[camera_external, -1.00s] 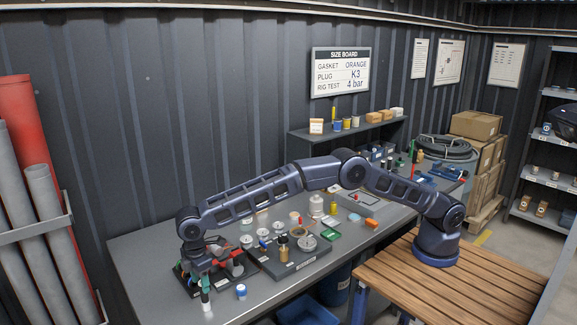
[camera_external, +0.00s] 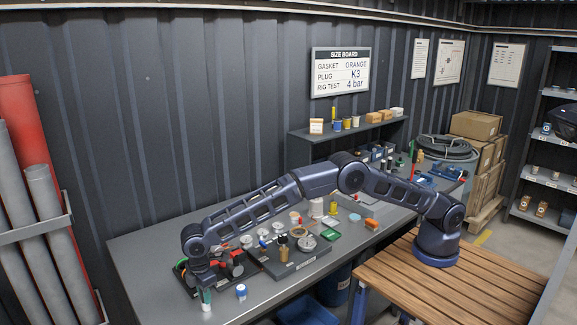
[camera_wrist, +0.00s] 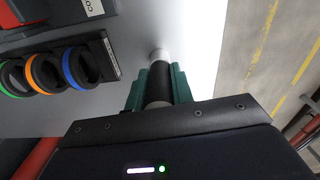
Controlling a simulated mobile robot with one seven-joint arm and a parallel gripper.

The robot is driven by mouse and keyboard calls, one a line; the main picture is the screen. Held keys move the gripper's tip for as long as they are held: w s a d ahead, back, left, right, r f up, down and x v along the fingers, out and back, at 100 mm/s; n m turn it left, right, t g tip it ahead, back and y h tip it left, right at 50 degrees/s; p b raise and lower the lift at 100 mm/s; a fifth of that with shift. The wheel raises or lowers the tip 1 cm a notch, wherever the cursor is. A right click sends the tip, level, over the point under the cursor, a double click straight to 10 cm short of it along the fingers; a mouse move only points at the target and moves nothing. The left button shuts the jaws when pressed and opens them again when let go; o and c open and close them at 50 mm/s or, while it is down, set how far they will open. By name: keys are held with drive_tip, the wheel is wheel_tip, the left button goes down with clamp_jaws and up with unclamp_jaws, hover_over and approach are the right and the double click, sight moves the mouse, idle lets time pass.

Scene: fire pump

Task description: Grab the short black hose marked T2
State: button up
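A short black hose (camera_wrist: 160,82) with a pale end stands between the two green fingers of my gripper (camera_wrist: 160,90) in the wrist view. The fingers lie close against both its sides, and my gripper appears shut on it. No T2 mark can be read. In the external view my gripper (camera_external: 205,293) points down at the front left of the bench, with the hose's pale lower end (camera_external: 206,307) showing below the fingers.
A rack with green, orange and blue rings (camera_wrist: 45,72) lies left of the hose in the wrist view. A small blue-and-white container (camera_external: 241,292) stands right of my gripper. A dark tray of parts (camera_external: 290,262) lies farther right. The bench's far left is clear.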

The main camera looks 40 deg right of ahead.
clamp_jaws()
